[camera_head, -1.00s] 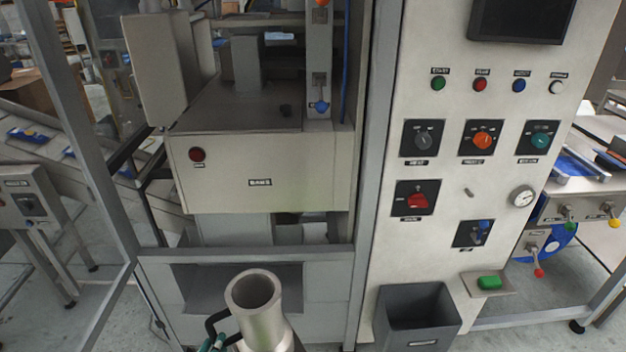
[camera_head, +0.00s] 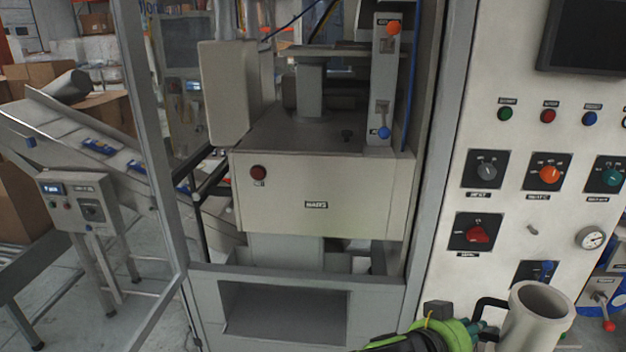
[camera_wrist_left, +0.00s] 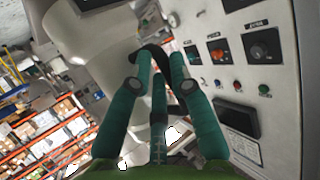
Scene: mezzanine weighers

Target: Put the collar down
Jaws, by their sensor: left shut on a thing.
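The collar (camera_head: 538,318) is a pale metal cylinder with an open top and a black side handle. It is at the lower right of the head view, in front of the control panel, and its lower end is cut off. My left gripper (camera_head: 478,329), with teal fingers and a green wrist, is shut on the handle from the left. In the left wrist view the teal fingers of the left gripper (camera_wrist_left: 160,62) close on the dark handle, with the pale body of the collar (camera_wrist_left: 85,45) beside it. My right gripper is not in view.
A beige machine (camera_head: 320,195) stands behind a grey frame post (camera_head: 150,150). The control panel (camera_head: 515,75) with knobs and buttons rises at right. A conveyor (camera_head: 80,135) and a small control box (camera_head: 80,205) are at left. Bare floor shows at lower left.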

